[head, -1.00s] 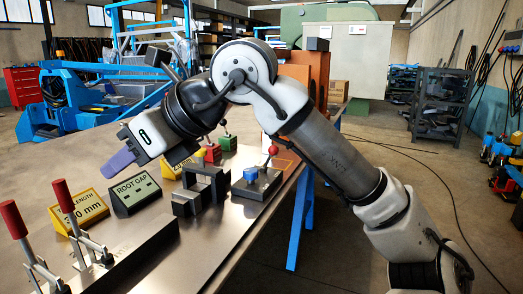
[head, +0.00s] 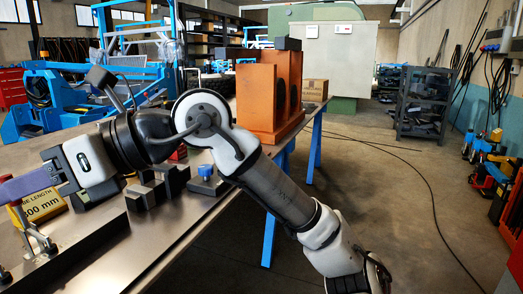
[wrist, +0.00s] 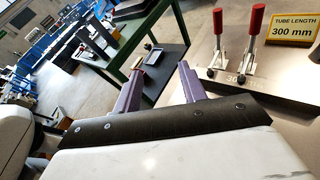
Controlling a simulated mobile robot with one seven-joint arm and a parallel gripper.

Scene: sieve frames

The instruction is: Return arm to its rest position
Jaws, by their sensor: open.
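My gripper (head: 12,190) is at the left edge of the head view, over the near left part of the steel table. Its purple fingers point left, and their tips are hard to make out there. In the wrist view both fingers of my gripper (wrist: 161,68) stand well apart with nothing between them. My arm is bent, its elbow high over the table's edge and its lower links to the right of the table.
The steel table (head: 180,235) carries red-handled clamps (wrist: 254,38), a yellow tube-length sign (head: 42,207), dark blocks, a blue-knobbed block (head: 206,172) and an orange fixture (head: 258,95). A green-framed bench (wrist: 145,60) stands beyond the fingers. Floor right of the table is open.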

